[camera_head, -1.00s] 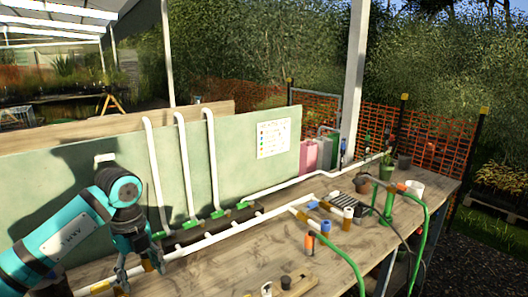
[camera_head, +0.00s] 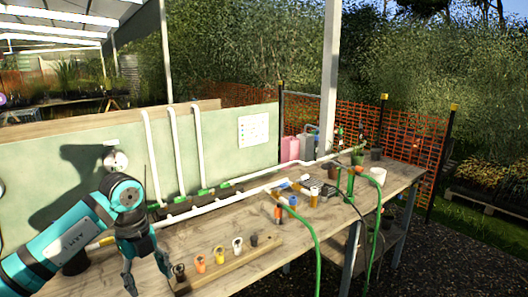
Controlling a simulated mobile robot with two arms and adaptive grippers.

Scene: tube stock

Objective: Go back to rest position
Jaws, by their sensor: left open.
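My left gripper (camera_head: 146,277) hangs over the near left part of the wooden table (camera_head: 225,235), its two fingers pointing down and spread apart. Nothing shows between the fingers. It is left of a wooden strip (camera_head: 236,262) that carries several small coloured fittings. My right gripper is outside the picture.
White pipes (camera_head: 180,152) run up a pale green backboard (camera_head: 80,165) and along the table. Green hoses (camera_head: 312,235) hang over the table's front edge. Pots and a white cup (camera_head: 377,175) stand at the far right end. Orange mesh fencing (camera_head: 400,143) lies behind.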

